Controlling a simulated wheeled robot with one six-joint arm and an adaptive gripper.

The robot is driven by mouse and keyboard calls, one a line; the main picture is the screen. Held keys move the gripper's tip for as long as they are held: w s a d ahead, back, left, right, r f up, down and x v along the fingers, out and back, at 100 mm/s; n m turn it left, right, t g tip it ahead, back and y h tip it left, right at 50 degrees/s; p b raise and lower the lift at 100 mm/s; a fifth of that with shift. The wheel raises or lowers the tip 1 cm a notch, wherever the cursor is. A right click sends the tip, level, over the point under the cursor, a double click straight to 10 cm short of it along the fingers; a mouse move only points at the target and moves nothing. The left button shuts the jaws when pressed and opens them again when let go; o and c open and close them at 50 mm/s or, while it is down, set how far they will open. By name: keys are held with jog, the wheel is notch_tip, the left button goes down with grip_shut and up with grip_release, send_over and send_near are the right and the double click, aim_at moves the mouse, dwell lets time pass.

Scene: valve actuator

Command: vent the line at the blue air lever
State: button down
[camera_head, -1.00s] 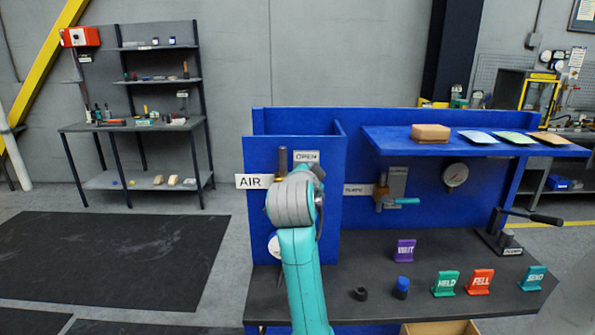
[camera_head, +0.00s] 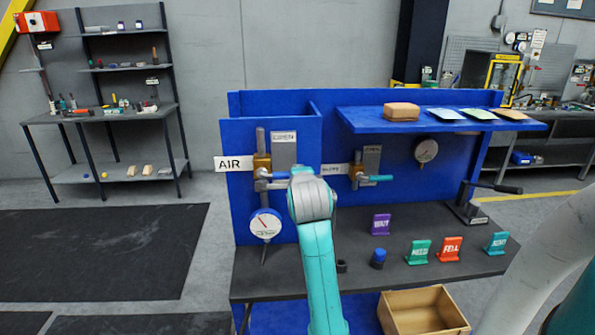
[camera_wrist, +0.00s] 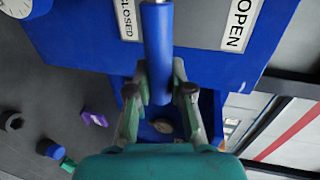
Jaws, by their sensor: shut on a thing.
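The blue air lever (camera_wrist: 158,45) is a round bar that runs between my fingers in the wrist view. My gripper (camera_wrist: 159,82) is shut on it, one finger on each side. In the head view the brass air valve (camera_head: 262,166) stands on the blue panel beside the AIR label (camera_head: 233,163). A round gauge (camera_head: 265,223) sits below the valve.
A second valve with a teal lever (camera_head: 378,178) is to the right, near my wrist. A shelf (camera_head: 440,123) juts out above it. Signs such as the purple one (camera_head: 381,224) and a blue-capped object (camera_head: 378,258) stand on the bench (camera_head: 450,267). An open box (camera_head: 424,310) is in front.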

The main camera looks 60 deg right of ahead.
jog(key=shift+f, duration=0.3)
jog(key=c, duration=1)
grip_release()
jog(key=shift+r, duration=0.1)
jog(key=v, duration=0.7)
jog(key=shift+s+a, duration=0.1)
jog(key=shift+a, duration=0.1)
